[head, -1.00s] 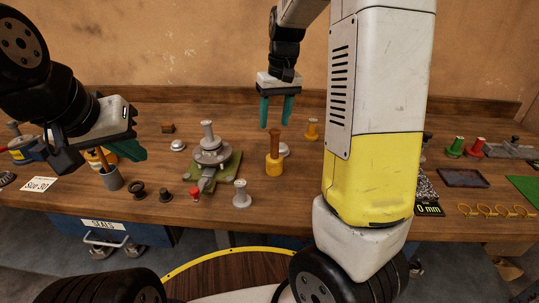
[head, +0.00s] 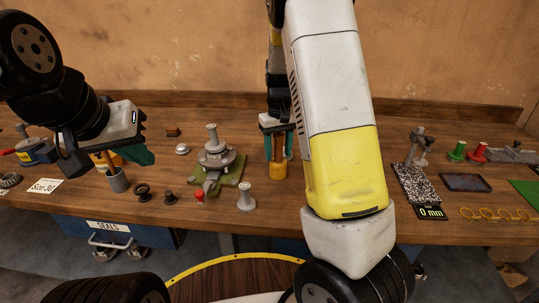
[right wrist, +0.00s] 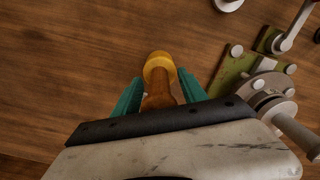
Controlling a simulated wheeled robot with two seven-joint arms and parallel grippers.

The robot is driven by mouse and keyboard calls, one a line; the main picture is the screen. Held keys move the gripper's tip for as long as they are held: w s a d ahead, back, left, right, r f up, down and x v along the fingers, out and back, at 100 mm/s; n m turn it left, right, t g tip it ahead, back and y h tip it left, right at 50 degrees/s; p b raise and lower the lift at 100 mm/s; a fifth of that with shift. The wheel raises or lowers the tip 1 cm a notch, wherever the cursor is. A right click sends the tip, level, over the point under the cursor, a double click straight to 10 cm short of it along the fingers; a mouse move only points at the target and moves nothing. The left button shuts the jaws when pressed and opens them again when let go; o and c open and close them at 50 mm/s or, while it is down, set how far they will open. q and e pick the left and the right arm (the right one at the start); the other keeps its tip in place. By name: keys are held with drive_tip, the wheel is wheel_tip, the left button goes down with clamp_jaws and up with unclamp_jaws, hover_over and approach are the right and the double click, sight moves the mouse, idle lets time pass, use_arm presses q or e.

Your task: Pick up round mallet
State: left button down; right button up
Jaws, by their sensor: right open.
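The round mallet (head: 279,169), with a yellow head and a brown handle, stands head down on the bench in the middle of the head view. My right gripper (head: 277,157) points down over it, its teal fingers on either side of the handle. The right wrist view shows the mallet's yellow head (right wrist: 158,67) beyond the brown handle (right wrist: 158,96), with a finger of the open gripper (right wrist: 158,92) on each side; contact cannot be told. My left gripper (head: 137,154) hangs above the bench at left, its fingers partly hidden.
A green-based metal fixture (head: 216,160) stands just left of the mallet, with a grey flanged spool (head: 247,195) in front. A speckled plate (head: 417,184) and green and red spools (head: 457,151) are at right.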

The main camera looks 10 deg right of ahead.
clamp_jaws()
drive_tip(key=shift+r, duration=0.1)
idle(0.4)
